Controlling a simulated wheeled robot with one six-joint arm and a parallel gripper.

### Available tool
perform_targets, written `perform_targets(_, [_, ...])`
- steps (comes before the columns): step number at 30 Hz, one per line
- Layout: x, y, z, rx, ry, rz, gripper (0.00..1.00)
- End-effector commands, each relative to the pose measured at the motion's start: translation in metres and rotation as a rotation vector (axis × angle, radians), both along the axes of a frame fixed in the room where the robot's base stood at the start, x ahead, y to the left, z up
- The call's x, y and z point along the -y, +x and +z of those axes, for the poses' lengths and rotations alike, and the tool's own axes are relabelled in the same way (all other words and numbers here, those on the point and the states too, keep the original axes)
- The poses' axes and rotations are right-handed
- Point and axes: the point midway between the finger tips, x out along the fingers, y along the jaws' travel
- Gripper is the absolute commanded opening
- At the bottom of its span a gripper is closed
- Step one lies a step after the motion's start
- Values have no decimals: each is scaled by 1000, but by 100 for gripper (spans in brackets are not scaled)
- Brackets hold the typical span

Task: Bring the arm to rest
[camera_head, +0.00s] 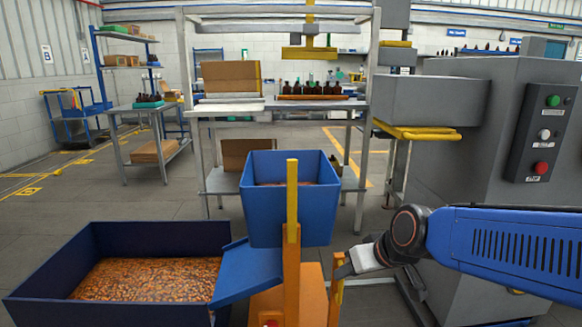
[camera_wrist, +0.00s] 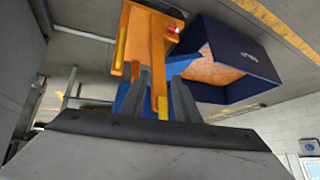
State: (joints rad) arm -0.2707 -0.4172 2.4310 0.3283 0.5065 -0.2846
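My gripper (camera_head: 346,270) shows in the head view at the end of my blue arm, low and right of centre. Whether the fingers touch the bar is hard to tell.
A blue tipping bin (camera_head: 290,215) is on the stand, with a blue chute (camera_head: 247,275) leading to a dark blue crate (camera_head: 30,290) of orange-brown pieces. A grey machine (camera_head: 470,130) stands right. A bench (camera_head: 235,107) with amber bottles stands behind. Open floor lies left.

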Motion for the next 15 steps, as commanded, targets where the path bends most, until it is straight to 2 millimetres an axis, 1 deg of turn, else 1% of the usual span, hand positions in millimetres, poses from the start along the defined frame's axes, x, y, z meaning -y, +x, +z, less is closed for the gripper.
perform_targets(1, [15,-13,2,-10,-10,-23,29])
perform_targets(5, [51,-49,2,-57,-41,-81,29])
perform_targets(9, [87,-90,-1,-108,-84,-158,29])
perform_targets(12, [111,-118,-4,-143,-113,-220,29])
perform_targets(15, [129,-142,-7,-171,-138,-273,29])
